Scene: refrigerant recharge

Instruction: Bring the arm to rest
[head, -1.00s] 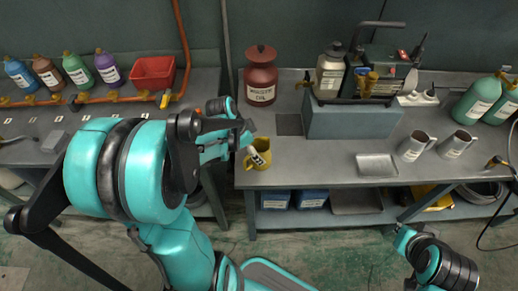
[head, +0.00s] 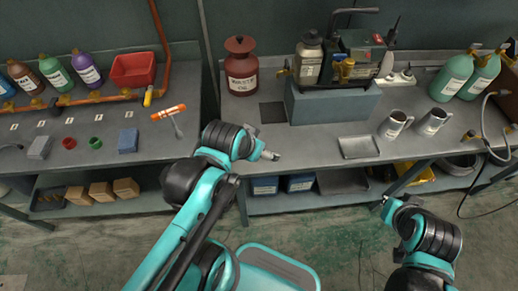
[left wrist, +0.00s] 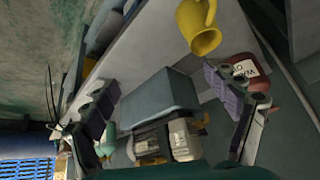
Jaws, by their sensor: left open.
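My left gripper (head: 263,145) is above the front part of the middle workbench, beside the grey block. In the left wrist view its two fingers (left wrist: 160,88) are spread wide with nothing between them. A yellow mug (left wrist: 203,32) shows there beyond the fingers, apart from them. In the head view the mug is not seen, and my left wrist covers that part of the bench. My right gripper (head: 386,206) is low at the right, in front of the bench edge. It is too small to tell whether it is open.
The grey block (head: 333,103) bears equipment. A red waste oil can (head: 241,68) stands left of it. An orange-handled tool (head: 168,113) is at the left bench, near a red bin (head: 134,69).

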